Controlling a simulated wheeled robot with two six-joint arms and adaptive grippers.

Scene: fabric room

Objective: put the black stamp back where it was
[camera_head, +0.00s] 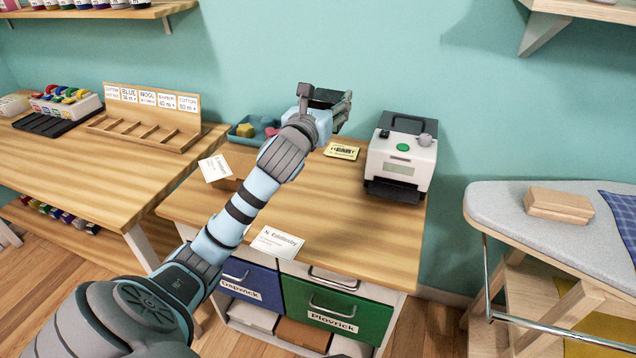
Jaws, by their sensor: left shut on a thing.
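My left gripper (325,104) reaches over the back of the wooden cabinet top (345,225), between a blue-grey tray and a label printer. It is shut on a small black thing (327,95), which looks like the black stamp. The fingers hide part of it, and its underside cannot be seen. It appears held above the surface. A yellow printed card (342,150) lies on the top below and to the right of the gripper. My right gripper is not in view.
The white label printer (402,160) stands at right. White cards (277,243) lie near the front. A slotted wooden rack (150,130) stands on the left table. Bare wood lies mid-top.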

